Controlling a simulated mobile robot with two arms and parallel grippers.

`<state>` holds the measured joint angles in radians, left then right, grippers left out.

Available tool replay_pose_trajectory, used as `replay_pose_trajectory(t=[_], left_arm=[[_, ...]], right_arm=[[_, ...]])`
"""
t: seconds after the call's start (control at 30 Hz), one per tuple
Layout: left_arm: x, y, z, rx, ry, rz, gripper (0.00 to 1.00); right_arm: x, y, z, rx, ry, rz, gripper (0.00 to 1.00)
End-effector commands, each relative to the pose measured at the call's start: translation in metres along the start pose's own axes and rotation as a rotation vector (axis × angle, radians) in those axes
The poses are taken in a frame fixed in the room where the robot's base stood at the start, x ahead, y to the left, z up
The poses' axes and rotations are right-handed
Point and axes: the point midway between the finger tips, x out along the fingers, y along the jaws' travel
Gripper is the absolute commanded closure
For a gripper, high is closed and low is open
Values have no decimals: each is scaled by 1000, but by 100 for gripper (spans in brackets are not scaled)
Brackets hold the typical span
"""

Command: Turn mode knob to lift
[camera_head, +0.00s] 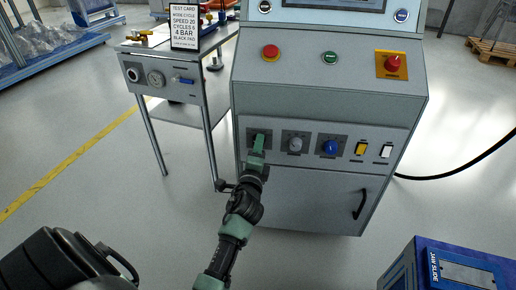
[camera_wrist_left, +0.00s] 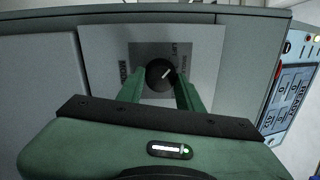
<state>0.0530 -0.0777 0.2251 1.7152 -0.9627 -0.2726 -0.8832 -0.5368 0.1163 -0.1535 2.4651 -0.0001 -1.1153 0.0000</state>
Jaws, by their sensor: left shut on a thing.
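The dark round mode knob (camera_wrist_left: 160,75) sits on a grey plate marked MODE and LIFT in the left wrist view. Its white pointer line slants up to the right; I cannot tell exactly which mark it lines up with. My left gripper (camera_head: 259,140) reaches the leftmost knob plate of the grey cabinet panel in the head view. In the left wrist view its green fingers (camera_wrist_left: 160,88) stand on either side of the knob and are shut on it. The gripper hides most of this knob in the head view. My right gripper is not in view.
Right of the gripper on the cabinet are a grey knob (camera_head: 295,144), a blue knob (camera_head: 330,147), a yellow switch (camera_head: 361,148) and a white switch (camera_head: 386,151). Above are a red button (camera_head: 271,53) and an emergency stop (camera_head: 392,63). A blue box (camera_head: 450,270) stands lower right.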

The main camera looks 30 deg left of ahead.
Motion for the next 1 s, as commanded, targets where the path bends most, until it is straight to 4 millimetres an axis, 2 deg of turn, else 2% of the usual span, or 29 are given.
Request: replay_pose_trajectory(t=[0.33,0.9,0.93,1.0], left_arm=[[0,1,0,-154,0,3,100],[0,1,0,-185,0,3,100],[0,1,0,-184,0,3,61],[0,1,0,-184,0,3,43]], right_arm=[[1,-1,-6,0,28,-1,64],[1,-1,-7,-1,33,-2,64],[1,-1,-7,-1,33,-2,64],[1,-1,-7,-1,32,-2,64]])
